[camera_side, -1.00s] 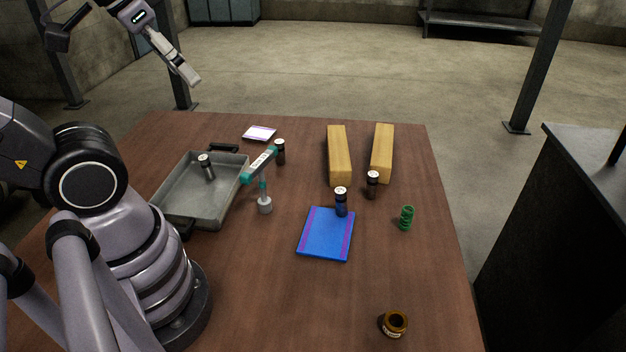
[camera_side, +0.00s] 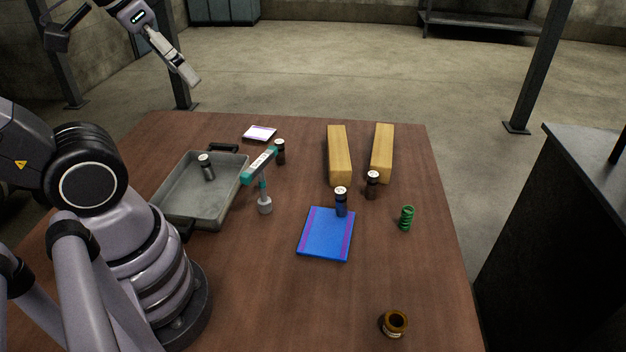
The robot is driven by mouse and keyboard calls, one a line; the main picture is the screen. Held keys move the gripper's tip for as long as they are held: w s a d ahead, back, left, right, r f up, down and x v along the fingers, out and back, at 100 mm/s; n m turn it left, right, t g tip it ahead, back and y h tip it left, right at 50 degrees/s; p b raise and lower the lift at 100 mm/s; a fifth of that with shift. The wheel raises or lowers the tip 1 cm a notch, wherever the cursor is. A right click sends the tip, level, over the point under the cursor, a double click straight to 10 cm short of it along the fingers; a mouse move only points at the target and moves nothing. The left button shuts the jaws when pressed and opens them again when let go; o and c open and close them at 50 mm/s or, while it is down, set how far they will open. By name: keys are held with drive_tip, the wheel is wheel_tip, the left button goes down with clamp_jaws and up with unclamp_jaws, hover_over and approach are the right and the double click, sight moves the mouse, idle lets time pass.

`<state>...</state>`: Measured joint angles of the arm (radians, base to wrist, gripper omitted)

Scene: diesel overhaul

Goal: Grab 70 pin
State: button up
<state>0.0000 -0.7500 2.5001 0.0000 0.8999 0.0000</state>
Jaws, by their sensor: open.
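Several short pins with white marked tops stand about, and their markings are too small to read, so I cannot tell which is the 70 pin. A grey pin (camera_side: 206,168) is in the metal tray (camera_side: 172,213). A black pin (camera_side: 280,154) stands behind the teal-armed stand. A blue pin (camera_side: 341,204) is at the far edge of the blue pad (camera_side: 326,240). A dark brown pin (camera_side: 372,187) stands at the near end of the right wooden block. My gripper (camera_side: 190,79) is raised at upper left, far from every pin, open and empty.
Two wooden blocks (camera_side: 339,155) (camera_side: 382,153) lie at the back. A green spring (camera_side: 407,218), a brown ring-like part (camera_side: 393,323) and a white-purple card (camera_side: 259,133) lie apart. The front middle table is clear.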

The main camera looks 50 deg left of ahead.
drive_tip(key=w+a+f+m+t, duration=0.15)
drive_tip(key=w+f, duration=0.35)
drive_tip(key=w, duration=0.9)
drive_tip(key=w+a+f+m+t, duration=0.15)
drive_tip(key=w+f, duration=0.25)
drive_tip(key=w, duration=0.9)
drive_tip(key=w+f+t+h, duration=0.1)
drive_tip(key=w+f+t, duration=0.1)
drive_tip(key=w+f, duration=0.7)
drive_tip(key=m+h, duration=0.1)
drive_tip(key=h, duration=0.1)
approach(373, 174)
wheel_tip(373, 174, up, 2)
drive_tip(key=w+a, duration=0.1)
drive_tip(key=w, duration=0.2)
drive_tip(key=f, duration=0.2)
drive_tip(key=s+f+t+h, duration=0.1)
drive_tip(key=f, duration=0.1)
drive_tip(key=d+f+t, duration=0.1)
drive_tip(key=f, duration=0.1)
drive_tip(key=shift+s+h, duration=0.25)
drive_tip(key=shift+h, duration=0.05)
drive_tip(key=x, duration=0.7)
drive_tip(key=shift+w+r, duration=0.1)
drive_tip(key=shift+w, duration=0.15)
clamp_jaws()
